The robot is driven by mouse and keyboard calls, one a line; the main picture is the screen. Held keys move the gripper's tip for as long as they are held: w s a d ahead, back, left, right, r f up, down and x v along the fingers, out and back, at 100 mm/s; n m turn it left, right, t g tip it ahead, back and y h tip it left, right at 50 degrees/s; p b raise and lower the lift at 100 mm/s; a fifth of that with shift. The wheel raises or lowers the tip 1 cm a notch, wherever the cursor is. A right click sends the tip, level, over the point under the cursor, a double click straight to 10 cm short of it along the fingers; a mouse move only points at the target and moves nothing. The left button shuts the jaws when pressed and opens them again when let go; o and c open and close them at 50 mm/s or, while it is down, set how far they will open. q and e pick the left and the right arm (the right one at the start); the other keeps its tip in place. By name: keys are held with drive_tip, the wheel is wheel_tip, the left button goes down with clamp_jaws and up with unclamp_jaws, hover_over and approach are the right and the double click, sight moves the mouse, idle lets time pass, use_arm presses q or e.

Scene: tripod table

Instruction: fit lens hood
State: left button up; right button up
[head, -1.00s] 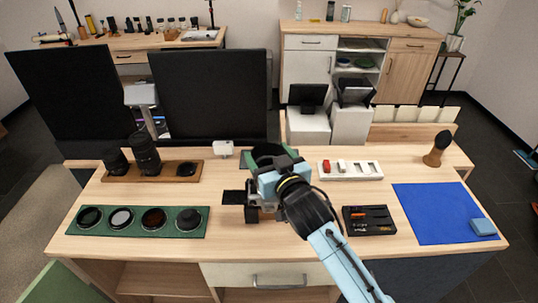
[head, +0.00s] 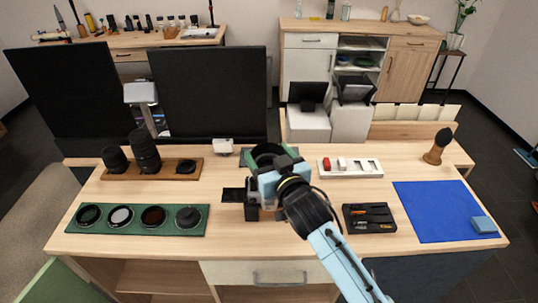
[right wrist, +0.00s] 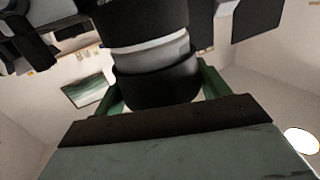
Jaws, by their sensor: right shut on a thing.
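My right gripper (head: 272,153) is over the middle of the desk, its green fingers shut on the black lens hood (head: 266,151). In the right wrist view the hood (right wrist: 155,86) sits between the green fingers (right wrist: 160,92), in line with a black lens (right wrist: 143,18) that has a silver ring. The hood's rim meets or nearly meets the lens; whether it is seated, I cannot tell. The dark camera (head: 251,211) with its flipped-out screen (head: 233,195) is partly hidden behind my arm. My left gripper is not in view.
A wooden tray (head: 120,173) holds lenses at back left. A green mat (head: 138,224) with round filters lies in front. A white tray (head: 350,174), a black tool tray (head: 369,226) and a blue cloth (head: 440,212) lie right. Two monitors (head: 208,95) stand behind.

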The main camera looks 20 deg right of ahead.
drive_tip(key=o, duration=1)
drive_tip(key=shift+o, duration=0.2)
drive_tip(key=shift+r, duration=0.1)
wheel_tip(320, 180, up, 7)
drive_tip(key=p, duration=0.7)
drive_tip(key=shift+s+f, duration=0.1)
drive_tip(key=shift+f, duration=0.1)
